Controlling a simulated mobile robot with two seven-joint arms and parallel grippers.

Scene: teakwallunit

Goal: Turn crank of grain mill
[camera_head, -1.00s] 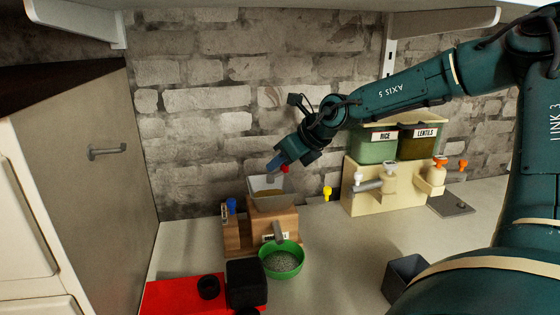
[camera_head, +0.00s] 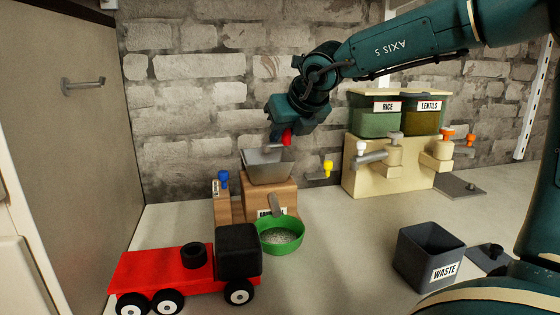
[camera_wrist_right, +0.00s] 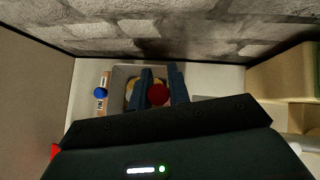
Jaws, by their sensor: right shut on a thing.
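The grain mill (camera_head: 270,196) is a wooden box with a grey metal hopper (camera_head: 267,165) on top, against the brick wall. Its red crank knob (camera_head: 287,137) is above the hopper's back right. My right gripper (camera_head: 277,138) comes down from above and is shut on this knob. In the right wrist view the red knob (camera_wrist_right: 158,95) shows between the two dark blue fingers (camera_wrist_right: 162,88), over the hopper. The crank's arm is mostly hidden. A green bowl (camera_head: 281,245) with pale grain stands under the mill's spout. My left gripper is not in view.
A blue knob (camera_head: 223,178) is left of the mill, a yellow knob (camera_head: 328,168) right. A red toy truck (camera_head: 170,270) stands in front. Rice and lentil dispensers (camera_head: 390,165) and a waste bin (camera_head: 430,255) are at right. Counter between bowl and bin is clear.

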